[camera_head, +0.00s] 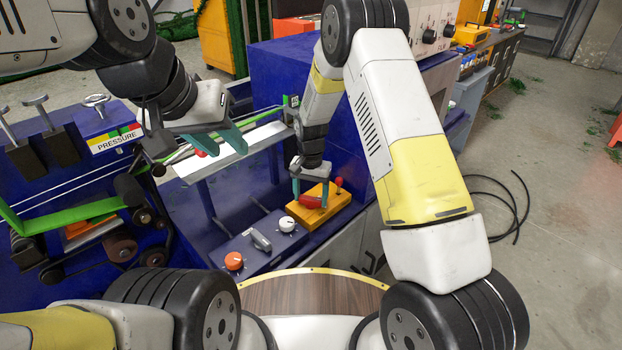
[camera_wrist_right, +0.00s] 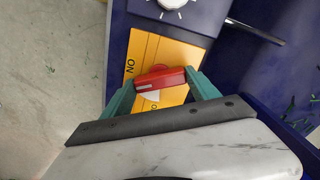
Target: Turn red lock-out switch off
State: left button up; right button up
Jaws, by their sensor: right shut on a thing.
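The red lock-out switch (camera_head: 310,201) sits on a yellow plate (camera_head: 322,215) on the blue machine. In the right wrist view the red handle (camera_wrist_right: 160,78) lies crosswise over the yellow plate (camera_wrist_right: 170,50), near the letters "ON" and a white triangle mark. My right gripper (camera_head: 308,190) reaches down onto the switch. Its green fingers (camera_wrist_right: 160,90) stand on both ends of the red handle and are shut on it. My left gripper (camera_head: 222,138) is away to the left, above the machine's light-coloured rail. Its green fingers are apart and hold nothing visible.
An orange knob (camera_head: 234,261), a grey switch (camera_head: 261,240) and a white knob (camera_head: 287,224) are beside the yellow plate. A "PRESSURE" gauge panel (camera_head: 115,140) is at left. A black cable (camera_head: 512,200) lies on the floor.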

aim_at(311, 198)
jog(key=n, duration=0.6)
jog(key=shift+n, duration=0.3)
jog(key=n, duration=0.5)
jog(key=shift+n, duration=0.4)
jog(key=o, duration=1.4)
jog(key=shift+c, duration=0.2)
jog(key=shift+r, duration=3.95)
